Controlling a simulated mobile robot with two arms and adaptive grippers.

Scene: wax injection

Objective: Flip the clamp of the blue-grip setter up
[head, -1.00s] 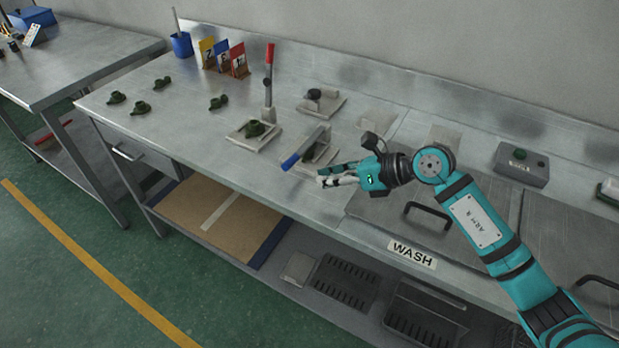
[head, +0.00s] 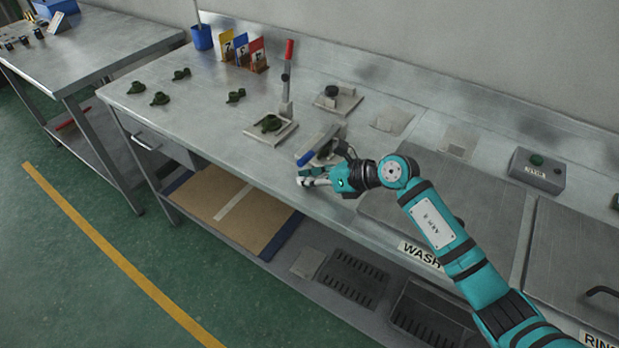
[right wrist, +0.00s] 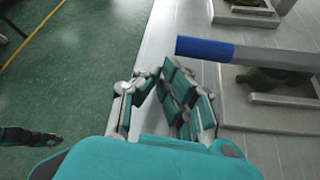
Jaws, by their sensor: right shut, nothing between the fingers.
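The blue-grip setter (head: 329,140) stands near the table's front edge in the head view, its clamp lever lying low. Its blue grip (head: 305,158) points toward the front left. In the right wrist view the blue grip (right wrist: 205,47) and its grey lever (right wrist: 270,56) run across the upper right, with a green part under the lever. My right gripper (head: 303,178) is shut and empty, just in front of the blue grip and apart from it. It also shows in the right wrist view (right wrist: 150,75), left of and below the grip.
A red-grip setter (head: 287,80) stands with its lever upright behind and to the left, a green part on its base (head: 272,133). Another base (head: 332,97) sits behind. Several green parts lie at the left. The table's front edge is under my right gripper.

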